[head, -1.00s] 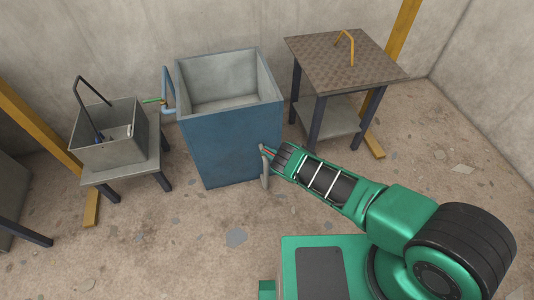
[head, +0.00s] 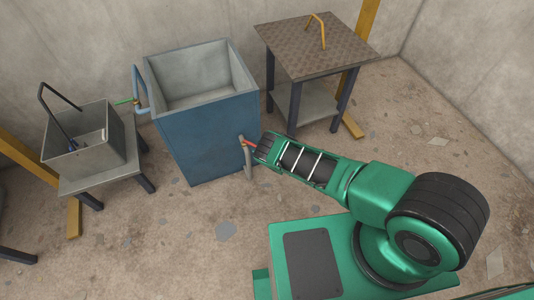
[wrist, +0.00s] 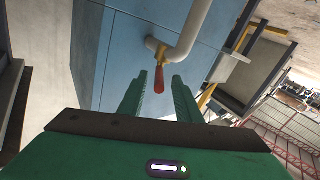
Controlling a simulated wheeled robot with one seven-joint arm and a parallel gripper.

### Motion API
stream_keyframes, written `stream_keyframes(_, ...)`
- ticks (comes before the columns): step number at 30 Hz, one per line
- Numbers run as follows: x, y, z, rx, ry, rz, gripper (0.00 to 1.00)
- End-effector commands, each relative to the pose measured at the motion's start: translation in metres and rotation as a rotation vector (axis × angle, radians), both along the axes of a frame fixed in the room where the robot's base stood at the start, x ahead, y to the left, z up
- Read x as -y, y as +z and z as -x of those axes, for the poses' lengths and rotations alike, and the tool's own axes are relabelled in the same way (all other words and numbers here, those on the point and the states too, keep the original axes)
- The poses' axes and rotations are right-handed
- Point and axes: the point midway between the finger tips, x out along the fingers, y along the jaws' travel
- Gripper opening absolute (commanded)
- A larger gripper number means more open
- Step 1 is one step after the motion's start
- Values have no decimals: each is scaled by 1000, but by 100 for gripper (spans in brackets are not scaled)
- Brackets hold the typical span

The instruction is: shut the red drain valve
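The red drain valve handle (wrist: 159,78) hangs from a brass valve body (wrist: 155,47) on a grey pipe (wrist: 187,35) at the blue tank (head: 208,140). In the wrist view my gripper (wrist: 159,78) is open, with a green finger on each side of the handle and visible gaps to both. I cannot tell how deep the handle reaches between the fingertips. In the head view the red handle (head: 249,143) is a small spot at the tank's front right corner, right at my gripper (head: 257,147), which partly hides it.
A checker-plate table (head: 315,50) with a yellow handle (head: 320,28) stands right of the tank. At left, a grey bin (head: 85,150) sits on a low stand (head: 100,180). A blue pipe with a green lever (head: 128,101) is on the tank's left.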

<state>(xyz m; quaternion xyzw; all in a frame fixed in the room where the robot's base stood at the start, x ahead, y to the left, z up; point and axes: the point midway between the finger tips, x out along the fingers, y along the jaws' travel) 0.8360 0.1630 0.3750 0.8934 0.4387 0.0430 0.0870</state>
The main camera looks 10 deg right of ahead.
Motion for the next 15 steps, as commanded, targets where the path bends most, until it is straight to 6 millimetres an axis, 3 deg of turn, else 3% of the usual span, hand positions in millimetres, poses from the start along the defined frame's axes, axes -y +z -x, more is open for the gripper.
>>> stream_keyframes(6, 19, -1, 13, -1, -4, 0, 31)
stream_keyframes(15, 29, -1, 23, -3, 0, 0, 31)
